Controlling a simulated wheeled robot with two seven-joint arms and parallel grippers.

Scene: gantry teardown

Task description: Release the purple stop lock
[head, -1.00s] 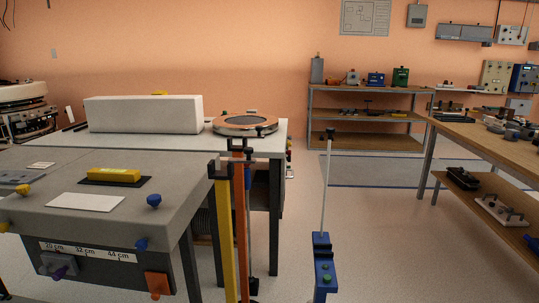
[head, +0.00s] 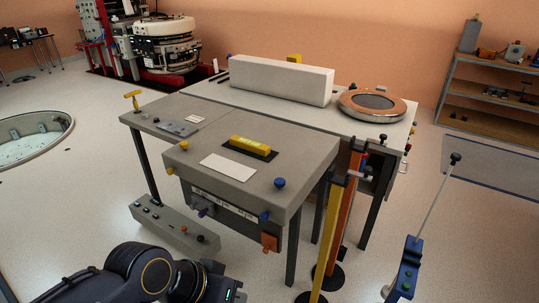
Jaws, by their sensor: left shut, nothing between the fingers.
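The purple stop lock (head: 203,212) is a small purple knob on the front face of the grey bench (head: 262,205), below a white label strip (head: 222,204). My left arm comes in at the bottom left, and its dark gripper (head: 222,287) is low in front of the bench. The gripper is shut and empty, apart from the lock and below it in the picture. Its fingertips are hard to make out at the bottom edge. My right gripper is out of view.
Yellow (head: 327,238) and orange (head: 346,212) posts and a blue stand (head: 406,268) are to the right.

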